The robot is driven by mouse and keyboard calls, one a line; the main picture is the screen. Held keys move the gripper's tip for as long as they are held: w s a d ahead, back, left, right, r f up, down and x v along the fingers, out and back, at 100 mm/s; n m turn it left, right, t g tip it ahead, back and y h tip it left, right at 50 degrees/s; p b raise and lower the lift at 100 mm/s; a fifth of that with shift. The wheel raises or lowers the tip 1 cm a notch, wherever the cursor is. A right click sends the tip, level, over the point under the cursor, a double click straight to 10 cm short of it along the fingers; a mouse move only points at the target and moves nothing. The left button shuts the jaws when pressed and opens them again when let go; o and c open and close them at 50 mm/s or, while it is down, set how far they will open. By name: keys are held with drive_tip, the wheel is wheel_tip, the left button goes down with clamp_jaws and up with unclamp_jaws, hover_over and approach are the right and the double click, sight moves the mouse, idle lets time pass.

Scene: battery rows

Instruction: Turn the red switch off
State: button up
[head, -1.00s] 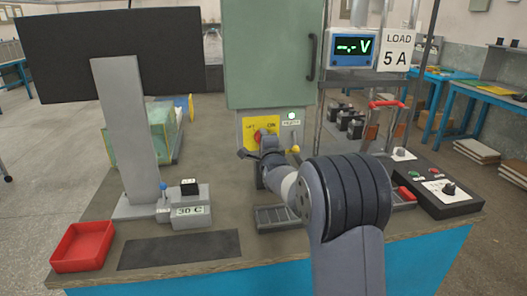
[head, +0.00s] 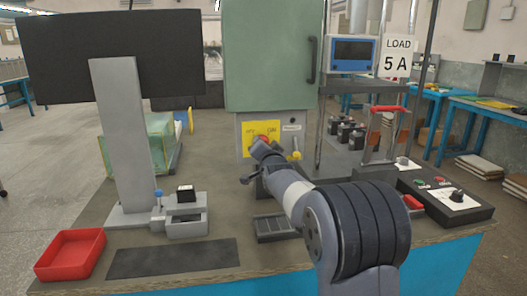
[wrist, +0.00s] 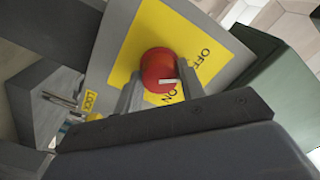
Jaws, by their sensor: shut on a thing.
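The red switch (head: 263,140) is a round knob on a yellow plate (head: 247,127) on the grey box below the green cabinet. In the wrist view the red knob (wrist: 158,62) sits between the two fingers of my gripper (wrist: 160,88), which is shut on it. A white mark on the knob lies near the printed ON and OFF; I cannot tell exactly which it points to. In the head view my gripper (head: 260,152) covers part of the knob. The voltmeter (head: 353,50) screen is blank, and no green light shows above the plate's right side.
A yellow-tipped lever (head: 295,156) is close to the right of my gripper. The green cabinet (head: 268,55) stands above. A red tray (head: 70,255) and a dark mat (head: 172,258) lie at the front left. A black control box (head: 447,205) is at the right.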

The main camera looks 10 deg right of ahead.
drive_tip(key=shift+n, duration=0.8)
drive_tip(key=shift+b, duration=0.3)
drive_tip(key=o, duration=1)
drive_tip(key=s, duration=1)
drive_tip(key=shift+s, duration=0.4)
drive_tip(key=w, duration=1)
drive_tip(key=shift+w, duration=0.4)
